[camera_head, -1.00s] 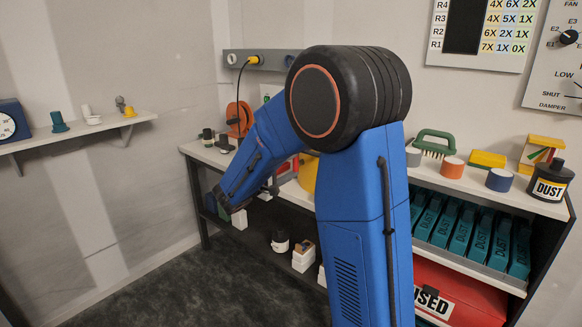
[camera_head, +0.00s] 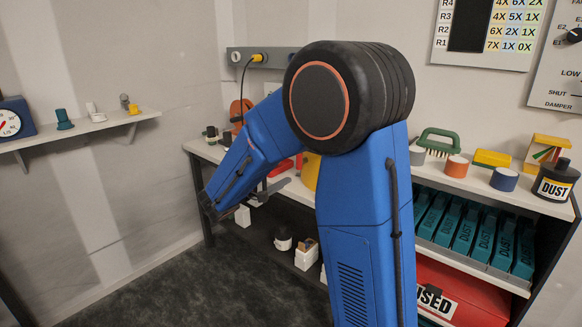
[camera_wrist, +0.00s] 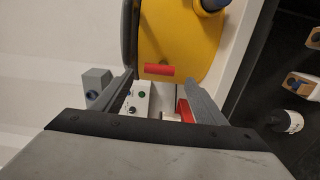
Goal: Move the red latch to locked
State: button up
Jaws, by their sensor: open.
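In the wrist view, my gripper (camera_wrist: 158,84) is open, with its two grey fingers spread and nothing seen held between them. A short red bar (camera_wrist: 159,70) shows just past the fingertips, in front of a yellow round part (camera_wrist: 182,38). A second red piece (camera_wrist: 185,110) is partly hidden beside the right finger. I cannot tell which red piece is the latch, nor whether a finger touches either. In the head view, my gripper (camera_head: 268,190) is at the bench's front edge, close to a red part (camera_head: 281,168); my arm hides much of this area.
A yellow part (camera_head: 310,171) stands beside my arm. White and dark items (camera_head: 305,254) sit on the lower shelf. The floor at left is clear.

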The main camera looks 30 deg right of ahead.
jog(key=v, duration=1.1)
jog(key=shift+a, duration=0.4)
jog(key=shift+s+d, duration=0.1)
jog(key=shift+s, duration=0.05)
jog(key=s+d+f+m+g+y, duration=0.1)
jog(key=s+d+f+g+y, duration=0.15)
jog(key=s, duration=0.35)
jog(key=s+d+f+m+g+y, duration=0.1)
jog(key=s+d+y, duration=0.15)
jog(key=s, duration=0.45)
jog(key=s+d+f+g+y, duration=0.1)
jog(key=s+d+g+y, duration=0.1)
jog(key=s+d, duration=0.3)
jog(key=s+a+f+m+t+y, duration=0.1)
jog(key=s+a+f+t+y, duration=0.2)
jog(key=s+a+y, duration=0.7)
jog(key=s+t, duration=0.1)
jog(key=s, duration=0.2)
jog(key=shift+s+a+m, duration=0.15)
jog(key=shift+a+m, duration=0.25)
